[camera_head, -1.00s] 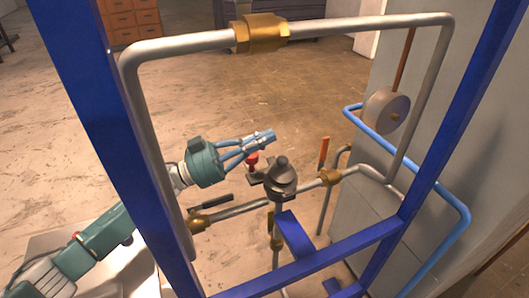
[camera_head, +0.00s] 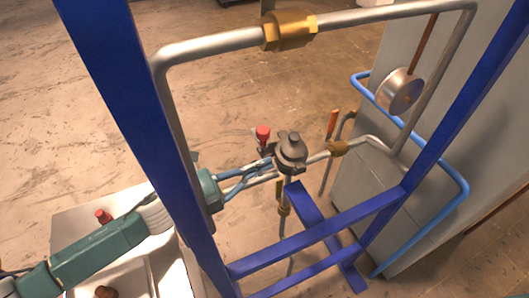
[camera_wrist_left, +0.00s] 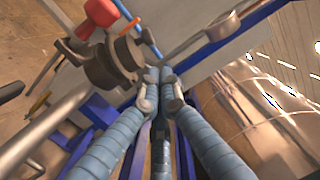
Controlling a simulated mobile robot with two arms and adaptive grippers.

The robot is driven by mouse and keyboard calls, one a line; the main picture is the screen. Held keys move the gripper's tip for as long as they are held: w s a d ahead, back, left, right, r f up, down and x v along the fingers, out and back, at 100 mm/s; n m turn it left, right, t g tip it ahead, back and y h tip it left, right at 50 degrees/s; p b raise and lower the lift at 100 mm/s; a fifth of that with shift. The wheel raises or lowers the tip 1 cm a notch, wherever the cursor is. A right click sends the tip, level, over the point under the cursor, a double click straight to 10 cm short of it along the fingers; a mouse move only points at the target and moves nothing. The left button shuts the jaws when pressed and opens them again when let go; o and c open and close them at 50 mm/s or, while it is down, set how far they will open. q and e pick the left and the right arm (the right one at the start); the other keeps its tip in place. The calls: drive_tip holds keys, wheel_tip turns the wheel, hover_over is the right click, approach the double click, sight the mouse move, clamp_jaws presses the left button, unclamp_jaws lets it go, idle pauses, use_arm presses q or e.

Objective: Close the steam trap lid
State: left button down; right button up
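The steam trap (camera_head: 291,152) is a dark grey round fitting on the steel pipe, in the middle of the head view. It also shows at the upper left of the left wrist view (camera_wrist_left: 113,64). I cannot clearly tell its lid from its body. My left gripper (camera_head: 264,164) has its blue fingers just left of the trap. In the left wrist view the fingertips (camera_wrist_left: 158,90) are drawn together with nothing visible between them, close to the trap's right side. I cannot tell whether they touch it. My right gripper is out of view.
A red knob (camera_head: 263,133) stands beside the trap. An orange-handled valve (camera_head: 332,124) is to its right. A blue frame (camera_head: 312,232) surrounds the pipes, with one post across my left arm. A grey cabinet (camera_head: 372,165) and round gauge (camera_head: 399,91) are at the right.

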sight(292, 151)
use_arm(q)
drive_tip(key=p+x, duration=0.2)
drive_tip(key=x, duration=0.5)
drive_tip(key=shift+w+d+r, duration=0.15)
drive_tip(key=shift+d, duration=0.1)
drive_tip(key=shift+w+d, duration=0.3)
drive_tip(key=shift+d, duration=0.25)
